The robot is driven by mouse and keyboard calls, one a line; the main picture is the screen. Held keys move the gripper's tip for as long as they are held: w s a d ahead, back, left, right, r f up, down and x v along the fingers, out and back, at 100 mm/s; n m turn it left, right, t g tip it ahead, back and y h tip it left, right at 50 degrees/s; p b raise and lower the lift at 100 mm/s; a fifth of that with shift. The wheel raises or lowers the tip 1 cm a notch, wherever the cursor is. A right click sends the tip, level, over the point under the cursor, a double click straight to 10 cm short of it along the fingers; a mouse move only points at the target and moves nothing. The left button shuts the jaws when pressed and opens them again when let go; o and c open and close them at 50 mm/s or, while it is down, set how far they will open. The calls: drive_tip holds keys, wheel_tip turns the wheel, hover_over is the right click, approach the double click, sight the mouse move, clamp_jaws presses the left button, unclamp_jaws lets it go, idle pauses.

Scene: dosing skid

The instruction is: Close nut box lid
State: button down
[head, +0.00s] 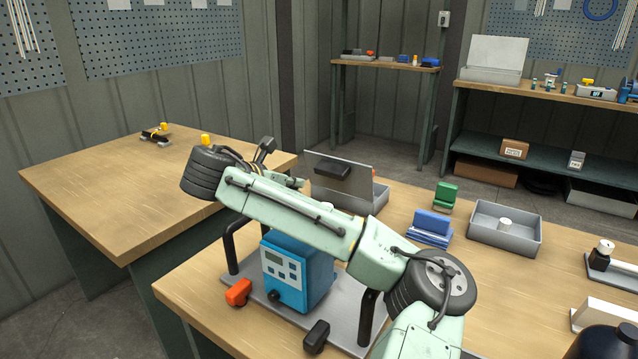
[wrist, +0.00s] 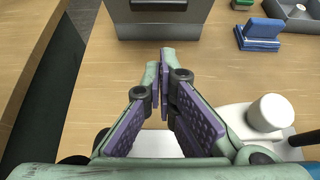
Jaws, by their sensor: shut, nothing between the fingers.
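The nut box (head: 381,196) is a grey metal box on the near bench, behind my arm in the head view. Its grey lid (head: 357,186) stands up, open, with a black handle (head: 331,171) on the face towards me. In the wrist view the box's grey side (wrist: 160,27) is at the top, with the dark handle (wrist: 158,5) cut by the upper edge. My gripper (wrist: 166,60) is shut and empty, its fingertips just short of the box in that view. I cannot tell its height.
A blue dosing unit (head: 298,270) with black posts stands under my arm. Right of the box are a green block (head: 445,196), a blue stand (head: 432,226) and an open grey tray (head: 505,238) holding a white cylinder. Bare wood lies between them.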

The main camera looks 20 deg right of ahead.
drive_tip(key=w+d+r+p+x, duration=0.1)
drive_tip(key=r+p+x, duration=0.1)
drive_tip(key=x, duration=0.9)
drive_tip(key=shift+r+p, duration=0.15)
drive_tip(key=shift+p, duration=0.15)
drive_tip(key=shift+d+r, duration=0.1)
